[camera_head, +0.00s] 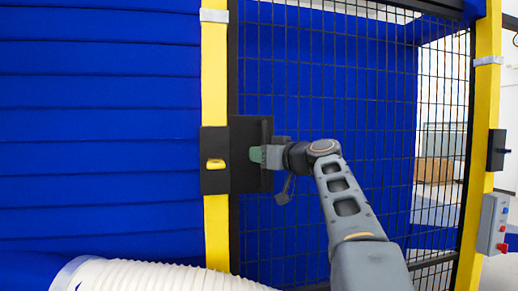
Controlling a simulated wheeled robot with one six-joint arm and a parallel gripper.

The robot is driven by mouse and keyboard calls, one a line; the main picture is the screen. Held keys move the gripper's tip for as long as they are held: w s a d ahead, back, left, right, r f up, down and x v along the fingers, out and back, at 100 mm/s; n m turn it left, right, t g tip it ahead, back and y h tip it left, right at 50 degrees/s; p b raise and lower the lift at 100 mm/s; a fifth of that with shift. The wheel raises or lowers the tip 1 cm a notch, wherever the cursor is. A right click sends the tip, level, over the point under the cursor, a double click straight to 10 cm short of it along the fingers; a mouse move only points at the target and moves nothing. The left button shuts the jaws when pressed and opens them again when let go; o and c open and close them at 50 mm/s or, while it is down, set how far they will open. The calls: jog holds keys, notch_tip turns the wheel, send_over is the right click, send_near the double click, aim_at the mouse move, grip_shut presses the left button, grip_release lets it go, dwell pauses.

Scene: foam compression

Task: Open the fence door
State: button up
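The fence door (345,100) is a black wire mesh panel in a dark frame, between two yellow posts. It looks closed against the left post (214,80). A black latch box (216,178) with a yellow piece (215,164) sits on that post, and a black plate with an upright handle (266,185) adjoins it on the door side. My gripper (258,154) is at this handle, coming from the right, with a greenish fingertip showing on the handle's left. The handle and wrist hide much of the fingers, so I cannot tell whether they grip it.
Blue foam layers (100,90) fill the left side. A white ribbed hose (150,277) lies at the bottom left. The right yellow post (483,110) carries a grey button box (492,222) and a small black box (496,150).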

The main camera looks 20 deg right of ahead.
jog(key=shift+w+a, duration=0.15)
jog(key=shift+w, duration=0.25)
jog(key=shift+c, duration=0.3)
grip_shut()
